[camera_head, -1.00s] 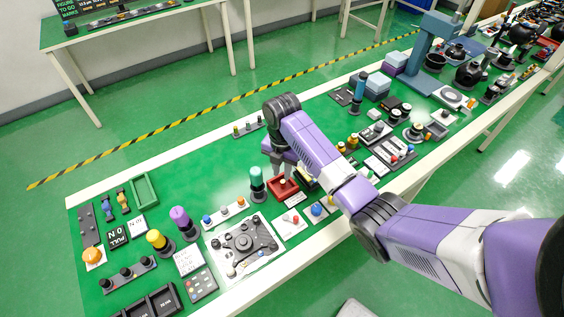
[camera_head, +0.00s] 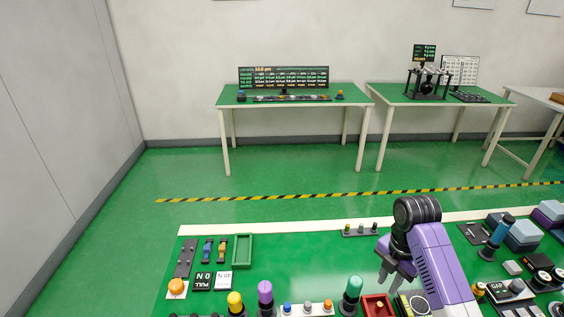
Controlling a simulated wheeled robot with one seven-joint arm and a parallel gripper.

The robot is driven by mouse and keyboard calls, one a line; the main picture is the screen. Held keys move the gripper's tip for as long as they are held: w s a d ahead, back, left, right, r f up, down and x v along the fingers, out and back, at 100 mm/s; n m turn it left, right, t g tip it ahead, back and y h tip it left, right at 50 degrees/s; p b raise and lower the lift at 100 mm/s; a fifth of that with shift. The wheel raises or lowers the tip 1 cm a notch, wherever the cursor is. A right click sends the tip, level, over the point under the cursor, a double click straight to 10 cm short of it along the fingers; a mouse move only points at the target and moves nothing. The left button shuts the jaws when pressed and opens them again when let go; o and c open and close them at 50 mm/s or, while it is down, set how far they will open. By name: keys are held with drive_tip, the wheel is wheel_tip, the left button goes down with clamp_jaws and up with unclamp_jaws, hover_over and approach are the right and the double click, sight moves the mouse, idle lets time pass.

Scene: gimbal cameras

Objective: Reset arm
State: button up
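My arm, purple with dark joints, reaches in from the lower right of the head view and bends down at its wrist. My gripper (camera_head: 388,275) hangs over the green workbench (camera_head: 300,255), above and just behind a small red tray (camera_head: 370,300). Its grey fingers look apart, with nothing seen between them. The fingertips are small and partly overlapped by the wrist.
Near the gripper stand a teal-topped post (camera_head: 353,292), a purple-topped post (camera_head: 265,293) and a yellow-topped post (camera_head: 235,302). A green tray (camera_head: 242,251) lies at left. Several boxes (camera_head: 523,234) crowd the right. The bench's middle left is clear.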

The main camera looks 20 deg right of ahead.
drive_tip(key=w+d+r+m+t+h, duration=0.2)
drive_tip(key=w+r+m+t, duration=0.2)
drive_tip(key=w+m+t, duration=0.45)
drive_tip(key=a+r+m+t+b, duration=0.1)
drive_tip(key=a+r+m+t, duration=0.1)
drive_tip(key=a+m+t, duration=0.5)
drive_tip(key=s+a+m+b, duration=0.1)
drive_tip(key=s+a, duration=0.4)
drive_tip(key=s, duration=0.8)
drive_tip(key=s+a+r+m+y+b, duration=0.1)
drive_tip(key=s+a, duration=0.5)
drive_tip(key=s, duration=0.7)
drive_tip(key=s+a+m+y+b, duration=0.1)
drive_tip(key=s+a, duration=0.5)
drive_tip(key=s, duration=0.8)
drive_tip(key=shift+r+m+g+b, duration=0.15)
drive_tip(key=shift+m+g+b, duration=0.2)
drive_tip(key=shift+m+b, duration=0.6)
